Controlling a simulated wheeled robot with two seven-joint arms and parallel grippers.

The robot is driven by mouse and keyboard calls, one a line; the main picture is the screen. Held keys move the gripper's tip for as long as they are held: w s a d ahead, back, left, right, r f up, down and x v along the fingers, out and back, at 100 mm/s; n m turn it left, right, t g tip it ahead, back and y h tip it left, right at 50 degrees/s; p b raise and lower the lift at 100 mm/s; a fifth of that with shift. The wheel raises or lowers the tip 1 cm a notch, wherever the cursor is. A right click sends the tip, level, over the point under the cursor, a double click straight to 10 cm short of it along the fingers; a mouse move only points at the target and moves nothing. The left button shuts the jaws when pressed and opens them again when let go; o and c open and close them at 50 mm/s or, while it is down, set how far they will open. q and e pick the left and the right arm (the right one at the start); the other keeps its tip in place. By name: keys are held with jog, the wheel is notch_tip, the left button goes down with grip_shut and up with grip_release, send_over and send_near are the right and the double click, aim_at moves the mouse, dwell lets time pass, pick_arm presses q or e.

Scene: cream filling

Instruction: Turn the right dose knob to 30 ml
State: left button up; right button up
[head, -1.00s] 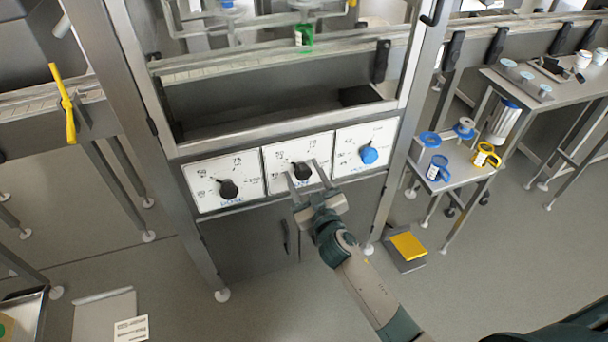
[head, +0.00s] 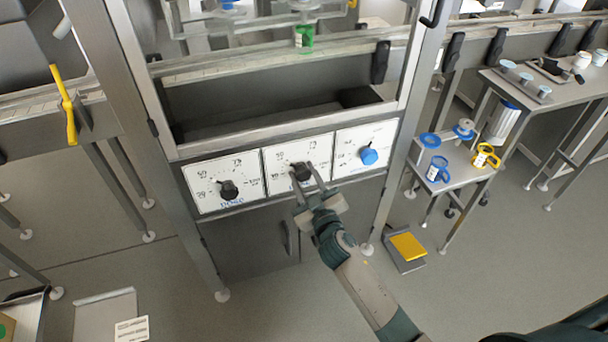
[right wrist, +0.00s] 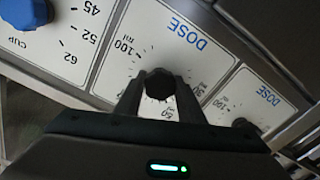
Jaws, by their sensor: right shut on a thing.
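The right dose knob is the black knob (head: 301,172) on the middle white dial plate (head: 276,184). In the right wrist view the knob (right wrist: 160,82) sits between my fingertips, on a plate marked DOSE with numbers such as 100 and 50. My right gripper (head: 308,178) is shut on this knob, and its fingers hide part of the scale. It also shows in the right wrist view (right wrist: 160,95). The knob's exact setting cannot be read. Another black dose knob (head: 229,190) is on the plate to the left. My left gripper is not in view.
A blue knob (head: 369,156) marked CUP in the wrist view is on the plate to the right. A metal frame post (head: 401,140) stands beside it. A small table (head: 462,172) with blue and yellow items and a yellow pedal (head: 408,246) are farther right.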

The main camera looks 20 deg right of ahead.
jog(key=n, duration=0.3)
jog(key=shift+p, duration=0.3)
jog(key=n, duration=0.4)
jog(key=shift+n+p, duration=0.4)
jog(key=shift+n, duration=0.3)
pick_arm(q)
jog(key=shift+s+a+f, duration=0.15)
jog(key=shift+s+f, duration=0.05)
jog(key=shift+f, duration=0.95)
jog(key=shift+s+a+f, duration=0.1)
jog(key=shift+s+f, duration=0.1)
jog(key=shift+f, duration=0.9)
pick_arm(e)
jog(key=shift+n, duration=0.9)
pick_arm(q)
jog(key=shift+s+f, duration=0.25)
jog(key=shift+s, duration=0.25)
pick_arm(e)
jog(key=o, duration=1)
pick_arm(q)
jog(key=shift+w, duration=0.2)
pick_arm(e)
jog(key=shift+o, duration=0.2)
